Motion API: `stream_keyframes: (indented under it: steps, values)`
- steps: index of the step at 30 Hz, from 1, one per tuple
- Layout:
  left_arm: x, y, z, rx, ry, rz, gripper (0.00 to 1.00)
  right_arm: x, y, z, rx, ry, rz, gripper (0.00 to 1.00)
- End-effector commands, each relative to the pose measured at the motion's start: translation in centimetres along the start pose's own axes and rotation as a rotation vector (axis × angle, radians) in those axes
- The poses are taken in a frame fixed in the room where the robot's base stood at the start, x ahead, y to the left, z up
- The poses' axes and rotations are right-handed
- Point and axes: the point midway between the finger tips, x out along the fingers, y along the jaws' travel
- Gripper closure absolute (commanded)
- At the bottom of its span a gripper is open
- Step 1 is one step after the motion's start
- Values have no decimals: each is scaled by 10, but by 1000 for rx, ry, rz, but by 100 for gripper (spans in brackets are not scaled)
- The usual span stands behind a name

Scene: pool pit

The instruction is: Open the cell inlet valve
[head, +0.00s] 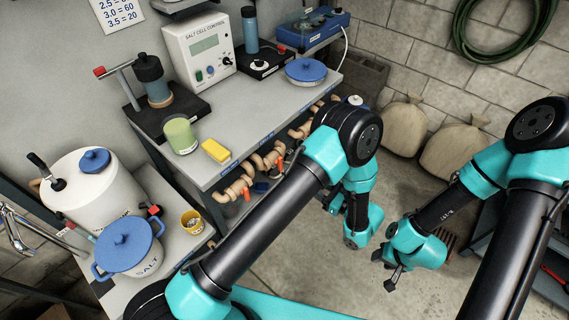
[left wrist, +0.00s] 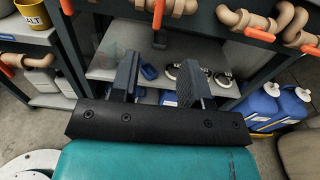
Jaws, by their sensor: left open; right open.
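Beige pipework (head: 262,163) runs along the front of the bench, with orange valve handles such as one at the near end (head: 246,194). Which one is the cell inlet valve cannot be told, as labels are unreadable. In the left wrist view, one orange handle (left wrist: 158,14) hangs upright above the fingers, and another orange handle (left wrist: 259,35) slants to the right. My left gripper (left wrist: 160,82) is open and empty, below these handles and apart from them. Its fingers are hidden in the head view. My right gripper (head: 386,270) is open and empty over the floor, well away from the pipes.
The bench (head: 235,110) carries a salt cell control box (head: 200,48), a yellow sponge (head: 215,150) and a green cup (head: 180,135). A salt pot (head: 126,244) stands at left. A shelf (left wrist: 105,72) lies below the pipes. Blue jugs (left wrist: 262,107) stand at right.

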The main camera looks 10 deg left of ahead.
Motion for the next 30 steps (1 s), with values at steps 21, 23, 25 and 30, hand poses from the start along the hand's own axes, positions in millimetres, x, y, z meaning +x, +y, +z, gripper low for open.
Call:
stream_keyframes:
  steps: [21,23,25,30]
  values:
    - [15,3,-2,8,-22,-16,57,0,0,0,0,0,0,57]
    - [23,3,-2,8,-22,-16,57,0,0,0,0,0,0,57]
    - [33,3,-2,8,-22,-15,57,0,0,0,0,0,0,57]
    - [59,3,-1,7,-21,-14,57,0,0,0,0,0,0,57]
